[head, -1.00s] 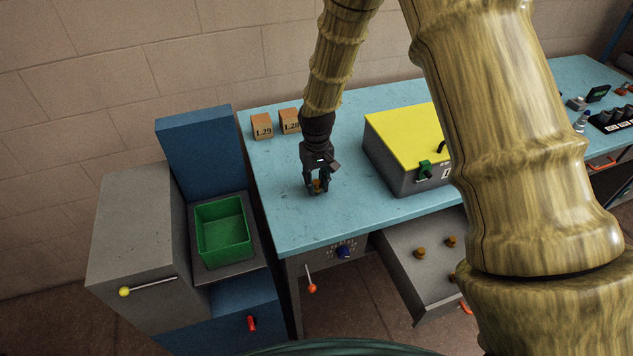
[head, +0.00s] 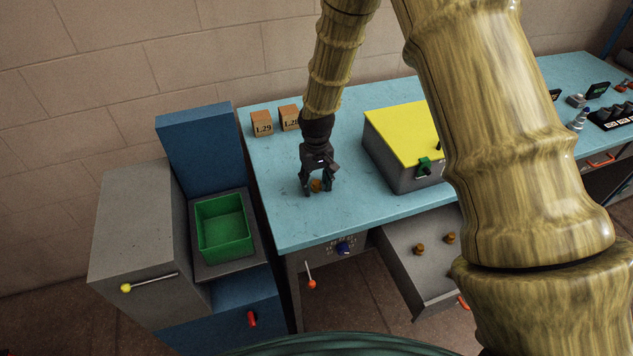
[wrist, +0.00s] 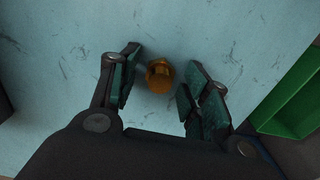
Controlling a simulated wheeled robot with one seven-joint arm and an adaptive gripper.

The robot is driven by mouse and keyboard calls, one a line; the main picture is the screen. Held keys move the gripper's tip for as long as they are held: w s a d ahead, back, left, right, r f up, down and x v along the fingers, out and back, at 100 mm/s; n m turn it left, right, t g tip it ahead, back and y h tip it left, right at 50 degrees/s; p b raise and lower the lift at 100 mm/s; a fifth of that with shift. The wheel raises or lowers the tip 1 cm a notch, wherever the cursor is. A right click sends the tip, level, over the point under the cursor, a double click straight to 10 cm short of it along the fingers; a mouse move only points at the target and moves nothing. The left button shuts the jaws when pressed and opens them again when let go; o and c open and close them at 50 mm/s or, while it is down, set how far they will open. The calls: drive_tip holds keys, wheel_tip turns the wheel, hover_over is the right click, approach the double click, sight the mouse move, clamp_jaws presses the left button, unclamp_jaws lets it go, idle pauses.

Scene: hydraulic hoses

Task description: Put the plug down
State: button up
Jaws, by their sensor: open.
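The plug (head: 316,186) is a small brass-orange piece on the blue table top (head: 290,215), near its left front part. It also shows in the wrist view (wrist: 159,76), between the two fingers with a gap on each side. My gripper (head: 318,188) points down over the table with its fingers around the plug. In the wrist view my gripper (wrist: 158,85) is open, and neither finger appears to touch the plug.
A grey box with a yellow lid (head: 400,132) stands to the right. Two wooden blocks (head: 262,123) stand behind. A green bin (head: 224,230) is at left. An open drawer (head: 405,280) below holds similar brass plugs (head: 419,249).

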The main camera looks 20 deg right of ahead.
sight(317, 182)
wheel_tip(317, 182, up, 12)
drive_tip(key=b, duration=0.4)
idle(0.5)
